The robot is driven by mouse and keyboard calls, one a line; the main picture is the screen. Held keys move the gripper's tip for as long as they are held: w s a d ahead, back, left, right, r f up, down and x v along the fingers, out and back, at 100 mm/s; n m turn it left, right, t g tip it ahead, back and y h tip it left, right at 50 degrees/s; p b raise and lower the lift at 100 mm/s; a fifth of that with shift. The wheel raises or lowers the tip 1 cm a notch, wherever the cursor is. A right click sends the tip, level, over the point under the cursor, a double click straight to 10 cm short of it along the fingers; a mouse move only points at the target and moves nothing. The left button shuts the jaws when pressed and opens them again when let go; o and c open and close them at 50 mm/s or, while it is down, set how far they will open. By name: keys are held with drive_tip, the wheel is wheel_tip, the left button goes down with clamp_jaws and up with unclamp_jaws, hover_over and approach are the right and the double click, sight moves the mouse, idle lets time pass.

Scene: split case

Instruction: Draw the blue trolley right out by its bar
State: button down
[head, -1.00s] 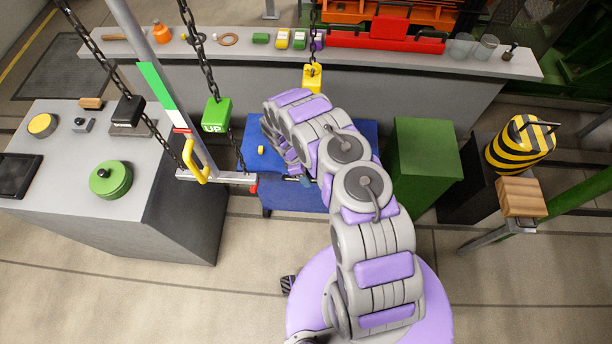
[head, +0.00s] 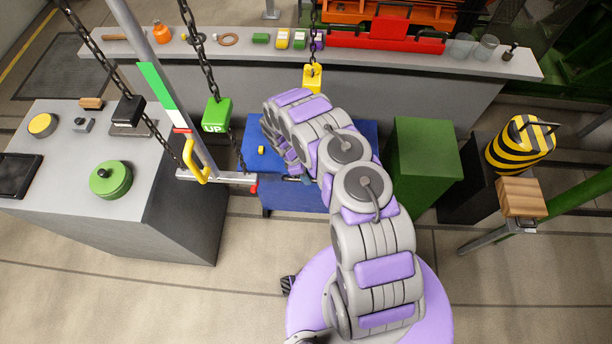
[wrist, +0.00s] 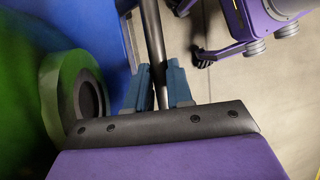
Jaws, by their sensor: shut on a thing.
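In the head view my gripper (head: 304,180) is mostly hidden by my arm, low at the trolley's front.
A green box (head: 425,150) stands close right of the trolley, the grey cabinet (head: 175,220) left. A post's foot with a yellow handle (head: 195,162) and hanging chains are near the trolley's left. A green ring (wrist: 75,90) is close left of my gripper. Floor in front is clear.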

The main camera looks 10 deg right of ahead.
drive_tip(key=s, duration=0.1)
drive_tip(key=s+a, duration=0.1)
drive_tip(key=s, duration=0.2)
drive_tip(key=shift+a+p, duration=0.35)
drive_tip(key=shift+p, duration=0.05)
drive_tip(key=c, duration=1.4)
unclamp_jaws()
drive_tip(key=shift+w+d, duration=0.1)
drive_tip(key=shift+w, duration=0.05)
drive_tip(key=shift+c, duration=0.2)
drive_tip(key=o, duration=0.4)
drive_tip(key=shift+d, duration=0.4)
drive_tip(key=p+v, duration=0.2)
drive_tip(key=v, duration=1.5)
drive_tip(key=shift+w+a+r, duration=0.15)
